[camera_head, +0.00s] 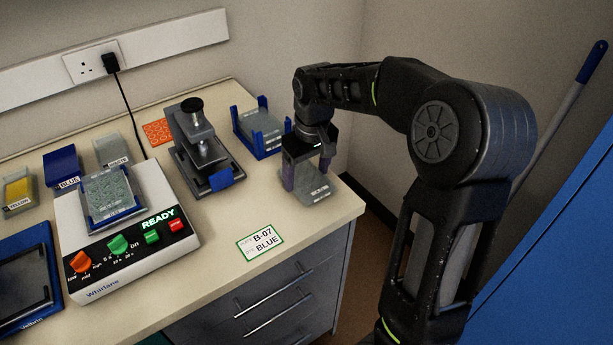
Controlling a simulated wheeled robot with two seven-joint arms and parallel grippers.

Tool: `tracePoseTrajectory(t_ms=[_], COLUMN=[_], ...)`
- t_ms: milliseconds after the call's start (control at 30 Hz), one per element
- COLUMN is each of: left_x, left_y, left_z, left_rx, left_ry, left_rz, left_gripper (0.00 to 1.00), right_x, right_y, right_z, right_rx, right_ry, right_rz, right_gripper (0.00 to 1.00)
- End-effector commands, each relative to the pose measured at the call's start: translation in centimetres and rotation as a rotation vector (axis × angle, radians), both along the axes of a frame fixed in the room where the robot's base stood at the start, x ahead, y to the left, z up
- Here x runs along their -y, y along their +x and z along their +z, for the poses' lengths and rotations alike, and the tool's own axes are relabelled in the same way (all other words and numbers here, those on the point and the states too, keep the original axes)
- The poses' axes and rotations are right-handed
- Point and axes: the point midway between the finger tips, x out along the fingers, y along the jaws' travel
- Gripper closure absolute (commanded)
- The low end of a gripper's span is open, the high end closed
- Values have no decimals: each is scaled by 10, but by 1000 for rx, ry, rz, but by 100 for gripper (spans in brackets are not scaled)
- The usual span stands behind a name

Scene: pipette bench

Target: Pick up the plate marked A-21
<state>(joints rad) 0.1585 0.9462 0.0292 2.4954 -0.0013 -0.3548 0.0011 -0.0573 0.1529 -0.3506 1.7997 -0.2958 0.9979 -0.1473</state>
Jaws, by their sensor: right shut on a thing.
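My right gripper (307,174) points down at the bench's right end, its fingers on either side of a grey plate (312,193). It is shut on this plate, which lies at or just above the bench top; I cannot tell if it touches. The label on its front edge is too small to read surely. Another plate (262,130) sits in a blue-cornered holder behind the gripper. A third plate (107,187) sits in a blue frame on the white shaker (120,260). I cannot read A-21 on any of them. My left gripper is out of view.
A black press-like device (203,150) with a blue tab stands left of the gripper. A card reading B-07 BLUE (261,243) lies near the front edge. Labelled tubs, including a blue one (62,168), stand at the left. A wall rises behind the bench's right end.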

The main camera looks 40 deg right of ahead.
Motion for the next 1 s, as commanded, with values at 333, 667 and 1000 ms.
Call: tracePoseTrajectory(t_ms=[333, 667, 1000], left_x=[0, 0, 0], left_y=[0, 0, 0], left_z=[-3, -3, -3], left_rx=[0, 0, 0], left_ry=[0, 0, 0], left_rz=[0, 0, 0], left_gripper=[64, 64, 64], right_x=[0, 0, 0], right_y=[1, 0, 0], right_z=[64, 91, 91], right_rx=[5, 1, 1], right_ry=[-1, -1, 0], right_rz=[1, 0, 0], right_gripper=[62, 62, 62])
